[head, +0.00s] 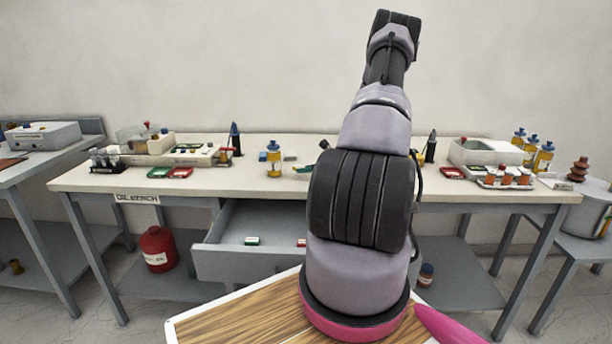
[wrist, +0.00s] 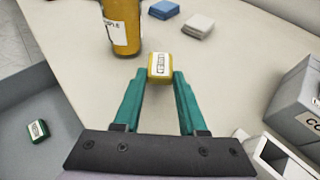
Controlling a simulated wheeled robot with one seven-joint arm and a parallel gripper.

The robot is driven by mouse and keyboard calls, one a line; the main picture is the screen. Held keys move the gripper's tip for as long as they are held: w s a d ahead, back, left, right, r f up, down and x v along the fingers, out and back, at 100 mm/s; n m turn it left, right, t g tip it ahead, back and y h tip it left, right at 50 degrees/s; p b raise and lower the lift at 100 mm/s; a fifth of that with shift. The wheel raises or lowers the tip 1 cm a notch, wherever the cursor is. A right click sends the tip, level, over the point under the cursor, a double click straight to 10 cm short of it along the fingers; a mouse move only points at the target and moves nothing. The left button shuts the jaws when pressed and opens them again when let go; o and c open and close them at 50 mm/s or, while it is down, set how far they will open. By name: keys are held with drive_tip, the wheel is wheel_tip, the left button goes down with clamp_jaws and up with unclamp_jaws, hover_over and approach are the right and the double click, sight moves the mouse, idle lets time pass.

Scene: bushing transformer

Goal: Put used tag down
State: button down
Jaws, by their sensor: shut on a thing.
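My gripper (wrist: 159,82) is shut on a small yellow tag (wrist: 160,65) with a white label, held between the tips of its green fingers. It is over the bench top (wrist: 235,75), near the front edge; I cannot tell whether the tag touches the surface. In the head view my arm hides most of the gripper and the tag. An open drawer (head: 212,263) under the bench holds a green tag (head: 252,241) with a white label, also seen in the wrist view (wrist: 37,130), and a red tag (head: 301,242).
A yellow bottle (wrist: 122,25) stands just beyond the tag, to the left. A blue block (wrist: 164,9) and a grey block (wrist: 198,26) lie farther back. A grey box (wrist: 300,105) is at right. Red (head: 177,173) and green (head: 153,172) trays lie at the bench's left.

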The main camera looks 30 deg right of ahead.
drive_tip(key=shift+f, duration=1.1)
drive_tip(key=shift+f, duration=0.1)
drive_tip(key=shift+c, duration=2.3)
unclamp_jaws()
